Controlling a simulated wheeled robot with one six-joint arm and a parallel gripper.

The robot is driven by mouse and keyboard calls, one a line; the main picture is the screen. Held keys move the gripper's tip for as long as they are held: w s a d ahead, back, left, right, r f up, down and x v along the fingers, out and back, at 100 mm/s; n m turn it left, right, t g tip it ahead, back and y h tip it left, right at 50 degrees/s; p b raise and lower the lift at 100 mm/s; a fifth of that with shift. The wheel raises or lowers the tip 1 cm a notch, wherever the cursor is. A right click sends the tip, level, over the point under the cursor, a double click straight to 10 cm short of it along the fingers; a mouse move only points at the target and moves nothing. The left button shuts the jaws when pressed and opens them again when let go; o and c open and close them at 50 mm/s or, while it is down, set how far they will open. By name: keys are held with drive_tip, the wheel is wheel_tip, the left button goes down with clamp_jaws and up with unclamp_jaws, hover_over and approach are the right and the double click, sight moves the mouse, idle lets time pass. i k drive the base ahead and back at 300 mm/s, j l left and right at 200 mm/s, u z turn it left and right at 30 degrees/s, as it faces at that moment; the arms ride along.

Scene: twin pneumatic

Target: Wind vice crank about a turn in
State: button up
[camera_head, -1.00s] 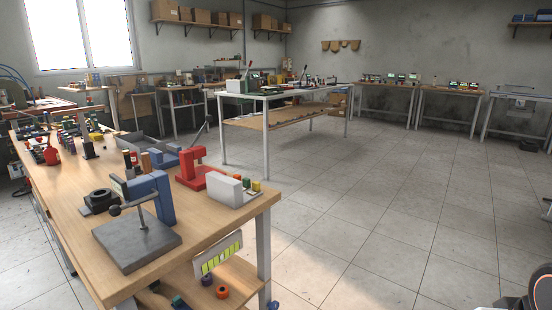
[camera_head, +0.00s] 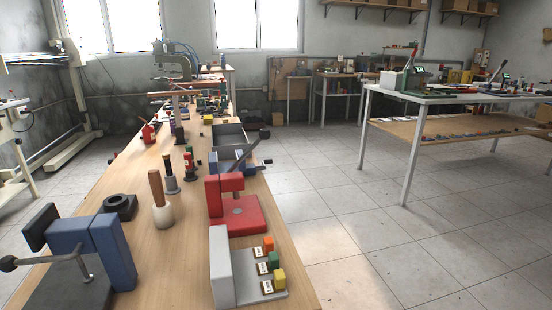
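A small blue vice-like device (camera_head: 230,160) stands on the wooden bench (camera_head: 150,215), near its right edge behind a red press. A grey arm with a dark knob (camera_head: 264,133) slants up to the right from it and looks like its crank. The red press partly hides this device, and I cannot make out its jaws. A second blue device (camera_head: 90,240) with a dark grey base and a ball-ended lever (camera_head: 8,263) stands at the near left, cut by the frame. I cannot tell for certain which is the vice. My gripper is not in view.
The red press (camera_head: 236,210) and a grey block stand with coloured buttons (camera_head: 222,265) line the bench's near right. A mallet (camera_head: 161,205) and a black ring (camera_head: 120,206) stand mid-bench. Tiled floor (camera_head: 350,220) is clear between this bench and the white-topped table (camera_head: 440,97).

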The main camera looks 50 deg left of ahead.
sight(266, 161)
drive_tip(key=i+l+u, duration=0.15)
drive_tip(key=i+u, duration=0.15)
drive_tip(key=u, duration=0.15)
drive_tip(key=i+l+u, duration=0.2)
drive_tip(key=u, duration=0.2)
drive_tip(key=i+l+u, duration=0.3)
drive_tip(key=u, duration=0.15)
drive_tip(key=i+l+u, duration=0.15)
drive_tip(key=l+u, duration=0.3)
drive_tip(key=i+l+u, duration=0.15)
drive_tip(key=l+u, duration=0.2)
drive_tip(key=i+l+u, duration=0.15)
drive_tip(key=l+u, duration=0.55)
drive_tip(key=i+l+u, duration=0.1)
drive_tip(key=l+u, duration=0.25)
drive_tip(key=l, duration=0.15)
